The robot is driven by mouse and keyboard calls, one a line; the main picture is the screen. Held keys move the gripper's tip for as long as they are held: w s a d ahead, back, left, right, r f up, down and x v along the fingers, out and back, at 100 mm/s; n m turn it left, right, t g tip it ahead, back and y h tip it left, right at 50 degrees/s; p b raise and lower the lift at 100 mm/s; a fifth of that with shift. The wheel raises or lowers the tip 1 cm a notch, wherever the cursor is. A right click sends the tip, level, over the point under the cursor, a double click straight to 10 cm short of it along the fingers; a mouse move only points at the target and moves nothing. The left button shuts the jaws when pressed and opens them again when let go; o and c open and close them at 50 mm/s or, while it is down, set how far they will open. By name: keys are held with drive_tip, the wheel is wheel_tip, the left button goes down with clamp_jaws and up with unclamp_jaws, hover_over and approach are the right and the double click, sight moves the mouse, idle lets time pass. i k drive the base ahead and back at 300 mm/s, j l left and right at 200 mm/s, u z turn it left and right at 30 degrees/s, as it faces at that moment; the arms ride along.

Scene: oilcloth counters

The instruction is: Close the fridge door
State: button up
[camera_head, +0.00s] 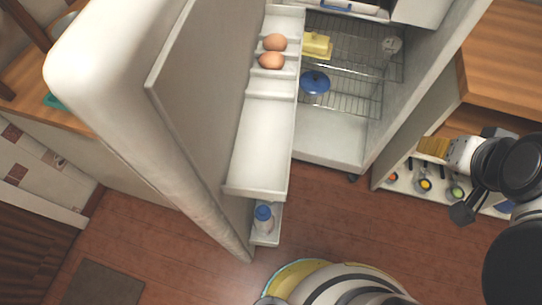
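The fridge door (180,130) is wide open, swung out to the left of the fridge body. Its inner side faces right and carries white shelves with two brown eggs (272,52) and, lower down, a blue-capped bottle (263,218). The fridge interior (330,135) is exposed, with wire racks holding a yellow block (316,45) and a blue lidded dish (315,82). My arm is at the right edge; its dark end, apparently my gripper (464,212), is well right of the door and apart from it. Its finger opening cannot be made out.
A wooden counter (510,55) with an open shelf below stands right of the fridge. Another counter (60,110) is behind the door at left. The wooden floor (325,215) before the fridge is clear. A dark mat (103,284) lies at lower left.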

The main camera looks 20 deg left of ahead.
sight(181, 91)
drive_tip(key=k+j+z, duration=0.25)
drive_tip(key=z, duration=0.15)
drive_tip(key=k+j+z, duration=0.1)
drive_tip(key=k+z, duration=0.6)
drive_tip(key=z, duration=0.15)
drive_tip(key=k+j+u, duration=0.1)
drive_tip(key=k+u, duration=0.3)
drive_tip(key=k+j+u, duration=0.15)
drive_tip(key=u, duration=0.3)
drive_tip(key=k+j+u, duration=0.25)
drive_tip(key=u, duration=0.15)
drive_tip(key=k+u, duration=0.1)
drive_tip(key=u, duration=0.65)
